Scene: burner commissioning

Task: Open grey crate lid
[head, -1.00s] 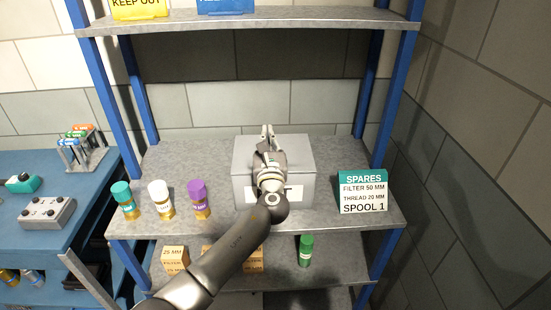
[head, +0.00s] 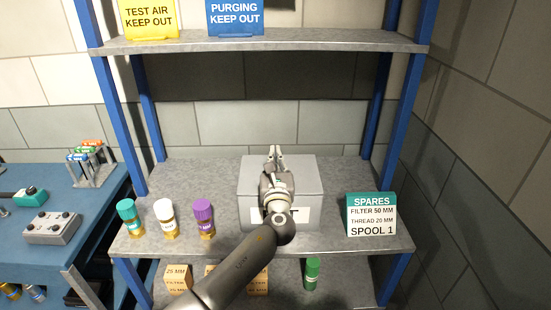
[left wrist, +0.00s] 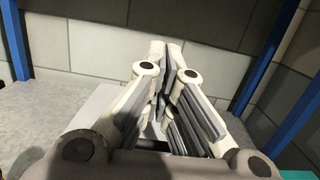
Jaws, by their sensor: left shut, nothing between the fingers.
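The grey crate (head: 311,183) stands on the middle shelf, with its grey lid (head: 306,166) on top and lying flat. A white label shows on its front, partly hidden by my arm. My left gripper (head: 274,151) is over the lid, with its fingers pointing to the back of the shelf. Its fingers are shut and empty, and they also show in the left wrist view (left wrist: 165,50). I cannot tell whether the gripper touches the lid. My right gripper is not in view.
Teal, white and purple capped canisters (head: 166,219) stand left of the crate. A spares sign (head: 371,214) stands to its right. Blue shelf posts (head: 385,135) flank the shelf, and an upper shelf (head: 290,44) is above. A blue bench (head: 75,200) is at the left.

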